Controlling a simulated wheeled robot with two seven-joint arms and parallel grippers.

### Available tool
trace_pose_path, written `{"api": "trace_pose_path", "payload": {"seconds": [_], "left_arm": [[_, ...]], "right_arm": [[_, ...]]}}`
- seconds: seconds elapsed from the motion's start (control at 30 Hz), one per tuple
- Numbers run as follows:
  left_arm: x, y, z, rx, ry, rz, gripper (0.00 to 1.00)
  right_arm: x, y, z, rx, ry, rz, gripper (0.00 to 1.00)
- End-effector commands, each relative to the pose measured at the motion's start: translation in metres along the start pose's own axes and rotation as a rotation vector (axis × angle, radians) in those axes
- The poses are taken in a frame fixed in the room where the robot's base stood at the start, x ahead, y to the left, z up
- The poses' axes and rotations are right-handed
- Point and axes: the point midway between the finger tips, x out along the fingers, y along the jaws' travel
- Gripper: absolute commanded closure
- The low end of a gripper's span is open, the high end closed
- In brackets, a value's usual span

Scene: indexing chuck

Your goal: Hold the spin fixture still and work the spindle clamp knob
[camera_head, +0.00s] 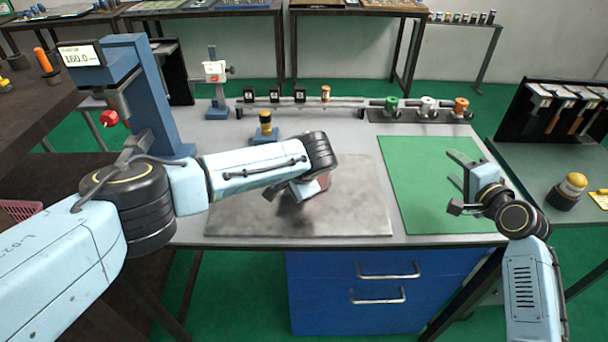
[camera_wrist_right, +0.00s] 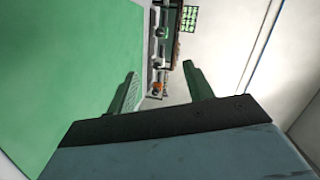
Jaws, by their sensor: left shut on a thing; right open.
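My left arm reaches over the grey metal plate (camera_head: 350,215) on the workbench. My left gripper (camera_head: 306,190) points down there, mostly hidden behind its own wrist, and is shut on a small reddish thing (camera_head: 323,183). Only an edge of that thing shows, so I cannot tell whether it is the spin fixture, and I see no clamp knob on it. My right gripper (camera_head: 458,171) is open and empty above the green mat (camera_head: 420,205). Its two spread fingers also show in the right wrist view (camera_wrist_right: 162,90), with nothing between them.
A blue stand with a yellow-and-black top (camera_head: 265,125) stands behind the plate. A blue column with a display (camera_head: 82,56) and red knob (camera_head: 109,118) is at the left. A rail with green, white and orange knobs (camera_head: 425,108) lines the back. The green mat is clear.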

Motion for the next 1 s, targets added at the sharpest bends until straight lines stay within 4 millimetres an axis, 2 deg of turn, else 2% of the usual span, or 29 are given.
{"api": "trace_pose_path", "payload": {"seconds": [0.2, 0.47, 0.5, 0.7, 1.0], "left_arm": [[-0.0013, -0.0019, -0.0009, -0.002, 0.003, -0.003, 1.00], [-0.0013, -0.0019, -0.0009, -0.002, 0.003, -0.003, 1.00], [-0.0013, -0.0020, -0.0008, -0.002, 0.002, -0.003, 0.79], [-0.0008, -0.0011, -0.0005, -0.001, 0.001, -0.002, 0.55], [0.0004, 0.0014, 0.0002, 0.001, -0.001, 0.003, 0.55]], "right_arm": [[-0.0049, 0.0074, -0.0089, 0.125, 0.023, -0.001, 0.48], [-0.0054, 0.0078, -0.0099, 0.139, 0.025, -0.002, 0.48], [-0.0054, 0.0078, -0.0099, 0.138, 0.025, -0.002, 0.48], [-0.0053, 0.0076, -0.0098, 0.137, 0.025, -0.002, 0.48], [-0.0052, 0.0076, -0.0098, 0.136, 0.025, -0.002, 0.48]]}}
